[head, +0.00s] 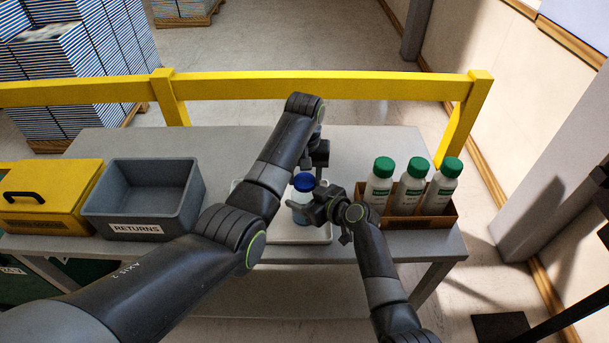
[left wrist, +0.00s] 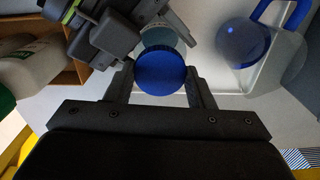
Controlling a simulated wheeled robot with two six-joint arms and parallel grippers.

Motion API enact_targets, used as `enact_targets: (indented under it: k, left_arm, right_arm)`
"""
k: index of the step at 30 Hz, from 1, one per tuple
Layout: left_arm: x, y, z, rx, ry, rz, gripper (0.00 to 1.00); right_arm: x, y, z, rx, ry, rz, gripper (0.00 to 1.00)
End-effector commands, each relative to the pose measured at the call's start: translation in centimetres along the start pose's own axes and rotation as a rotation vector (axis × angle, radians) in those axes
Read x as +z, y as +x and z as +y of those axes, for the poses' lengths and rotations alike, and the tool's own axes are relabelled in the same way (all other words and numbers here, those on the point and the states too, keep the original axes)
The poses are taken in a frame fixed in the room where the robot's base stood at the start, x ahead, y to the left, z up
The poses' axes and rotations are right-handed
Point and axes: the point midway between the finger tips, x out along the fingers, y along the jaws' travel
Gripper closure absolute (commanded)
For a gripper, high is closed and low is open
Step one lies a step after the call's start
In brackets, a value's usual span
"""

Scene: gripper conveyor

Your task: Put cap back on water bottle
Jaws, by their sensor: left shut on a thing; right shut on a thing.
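A blue cap (head: 304,182) is held between the fingers of my left gripper (head: 315,163). It also shows between the fingertips in the left wrist view (left wrist: 160,73). The clear bluish water bottle (head: 301,212) stands upright directly under the cap. In the left wrist view, part of the bottle (left wrist: 168,40) shows behind the cap. I cannot tell whether cap and bottle neck touch. My right gripper (head: 318,207) is shut on the bottle's side from the right, and hides part of it.
The bottle is over a white tray (head: 290,239) on the grey table. A blue-and-clear object (left wrist: 243,44) lies to the right in the left wrist view. A grey RETURNS bin (head: 143,229) and yellow box (head: 45,215) stand left. A brown box (head: 422,222) holds green-capped bottles right.

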Motion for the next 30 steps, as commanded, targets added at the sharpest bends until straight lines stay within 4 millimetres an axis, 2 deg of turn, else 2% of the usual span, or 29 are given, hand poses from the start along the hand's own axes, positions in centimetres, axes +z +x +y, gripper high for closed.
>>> enact_targets:
  k: [3, 4, 8, 17, 25, 30]
  left_arm:
    - [-0.1, -0.1, 0.0, 0.0, -0.001, 0.002, 0.79]
    - [-0.1, -0.1, 0.0, 0.0, -0.001, 0.002, 0.48]
    - [0.0, -0.1, 0.0, 0.0, -0.002, 0.002, 0.31]
    - [-0.1, -0.2, 0.0, 0.0, -0.003, 0.002, 0.3]
    - [-0.1, -3.6, 0.0, 0.001, -0.003, 0.003, 0.3]
    - [0.0, -4.5, 0.0, 0.0, -0.003, 0.001, 0.3]
  right_arm:
    - [0.0, 0.0, -0.1, -0.001, 0.001, -0.001, 1.0]
    - [0.0, 0.0, -0.1, -0.001, 0.001, -0.001, 1.0]
    - [0.0, 0.0, -0.1, -0.001, 0.001, -0.001, 1.0]
    - [0.0, 0.0, 0.0, -0.001, 0.001, -0.001, 1.0]
    - [0.0, 0.0, 0.0, -0.001, 0.001, -0.001, 1.0]
    - [0.0, 0.0, 0.0, -0.001, 0.001, -0.001, 1.0]
